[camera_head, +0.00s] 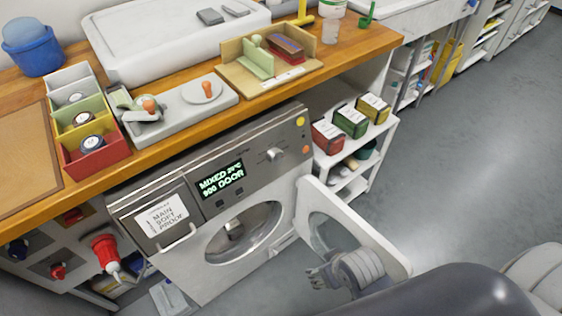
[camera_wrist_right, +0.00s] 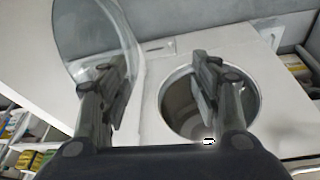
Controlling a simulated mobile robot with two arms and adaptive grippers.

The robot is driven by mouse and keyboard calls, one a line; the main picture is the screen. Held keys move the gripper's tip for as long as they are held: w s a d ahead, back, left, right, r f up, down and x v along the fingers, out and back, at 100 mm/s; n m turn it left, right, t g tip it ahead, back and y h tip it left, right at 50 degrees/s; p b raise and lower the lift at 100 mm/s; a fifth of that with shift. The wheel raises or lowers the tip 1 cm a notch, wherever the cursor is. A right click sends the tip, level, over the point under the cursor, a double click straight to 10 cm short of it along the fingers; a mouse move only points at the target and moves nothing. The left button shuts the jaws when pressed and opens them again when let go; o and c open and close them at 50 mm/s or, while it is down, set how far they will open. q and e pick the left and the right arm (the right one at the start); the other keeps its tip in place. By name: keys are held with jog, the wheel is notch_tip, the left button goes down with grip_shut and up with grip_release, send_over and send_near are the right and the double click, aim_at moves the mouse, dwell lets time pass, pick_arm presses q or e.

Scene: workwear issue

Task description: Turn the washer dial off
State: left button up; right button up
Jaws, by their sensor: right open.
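The washer (camera_head: 190,265) stands under the wooden counter with a grey control panel. The washer door (camera_head: 385,250) is swung open to the right. My right gripper (camera_head: 318,278) is open and empty, low in front of the open door and well below the dial. In the right wrist view its two fingers (camera_wrist_right: 160,85) are spread before the drum opening (camera_wrist_right: 180,112) and the glass door (camera_wrist_right: 95,30). The dial cannot be made out there.
The counter (camera_head: 200,125) above holds trays, coloured bins (camera_head: 95,150) and a wooden box (camera_head: 265,70). A white shelf (camera_head: 350,150) with coloured boxes stands right of the washer. Floor at right is clear.

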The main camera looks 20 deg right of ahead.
jog(key=w+r+t, duration=0.2)
jog(key=w+r, duration=0.2)
jog(key=r, duration=0.1)
jog(key=m+t+y, duration=0.1)
jog(key=t+y, duration=0.3)
jog(key=t, duration=0.8)
send_near(279, 159)
jog(key=x, duration=0.9)
pick_arm(q)
jog(key=shift+w+a, duration=0.1)
jog(key=shift+w, duration=0.1)
pick_arm(e)
jog(key=c, duration=1.1)
